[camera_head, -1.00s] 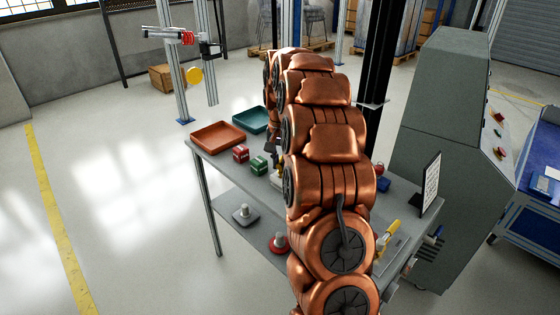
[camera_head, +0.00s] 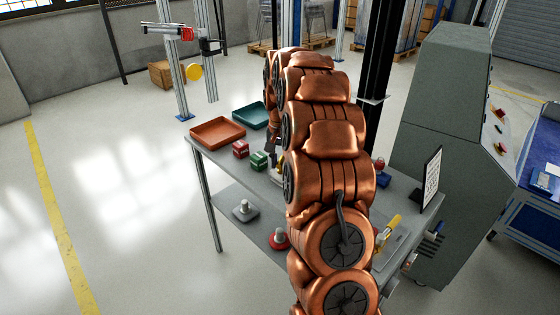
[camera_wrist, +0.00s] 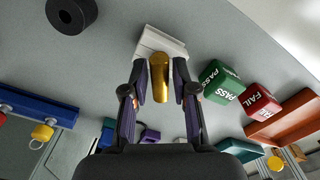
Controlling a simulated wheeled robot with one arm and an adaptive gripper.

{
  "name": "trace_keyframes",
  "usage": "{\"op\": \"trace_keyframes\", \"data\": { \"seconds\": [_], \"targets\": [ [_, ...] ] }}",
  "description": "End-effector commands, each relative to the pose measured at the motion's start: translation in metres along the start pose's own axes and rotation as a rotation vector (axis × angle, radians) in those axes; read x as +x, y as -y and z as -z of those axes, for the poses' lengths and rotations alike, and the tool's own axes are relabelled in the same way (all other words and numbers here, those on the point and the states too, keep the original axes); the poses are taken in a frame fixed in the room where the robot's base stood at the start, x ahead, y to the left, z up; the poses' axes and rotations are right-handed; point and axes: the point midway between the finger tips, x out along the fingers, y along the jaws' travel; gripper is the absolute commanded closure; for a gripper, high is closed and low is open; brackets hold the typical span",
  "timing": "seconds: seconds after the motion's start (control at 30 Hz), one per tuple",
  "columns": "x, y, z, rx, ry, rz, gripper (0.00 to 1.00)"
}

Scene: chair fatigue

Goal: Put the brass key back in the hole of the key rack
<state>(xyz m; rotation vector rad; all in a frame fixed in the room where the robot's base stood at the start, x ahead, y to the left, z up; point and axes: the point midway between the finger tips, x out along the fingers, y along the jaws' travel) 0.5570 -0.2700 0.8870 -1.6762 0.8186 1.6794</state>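A brass rounded piece (camera_wrist: 160,78), which looks like the brass key, shows in the wrist view between the two fingers of my gripper (camera_wrist: 161,82). Narrow gaps seem to show on both sides of it, so the fingers look open around it. Just beyond it is a pale grey-white stepped block (camera_wrist: 160,42), possibly the key rack. The brass piece overlaps its near edge, and I cannot tell whether it sits in a hole; no hole shows. In the head view my copper arm hides most of this area.
A green PASS block (camera_wrist: 221,82) and a red FAIL block (camera_wrist: 260,100) lie close right of the gripper. An orange tray (camera_head: 217,131) and a teal tray (camera_head: 250,116) stand at the bench's far left. A black cylinder (camera_wrist: 71,12) shows top left in the wrist view.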

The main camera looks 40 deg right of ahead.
Motion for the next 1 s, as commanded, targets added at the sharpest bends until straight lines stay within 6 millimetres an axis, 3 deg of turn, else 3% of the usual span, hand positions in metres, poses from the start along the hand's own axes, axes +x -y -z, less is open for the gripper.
{"op": "trace_keyframes", "data": {
  "seconds": [0.13,0.57,1.0],
  "targets": [
    [0.0,0.0,0.0,0.0,0.0,0.0,0.54],
    [-0.009,0.001,0.001,0.0,-0.003,0.001,0.54],
    [-0.083,0.001,0.001,-0.001,-0.004,0.002,0.54]
  ]
}}
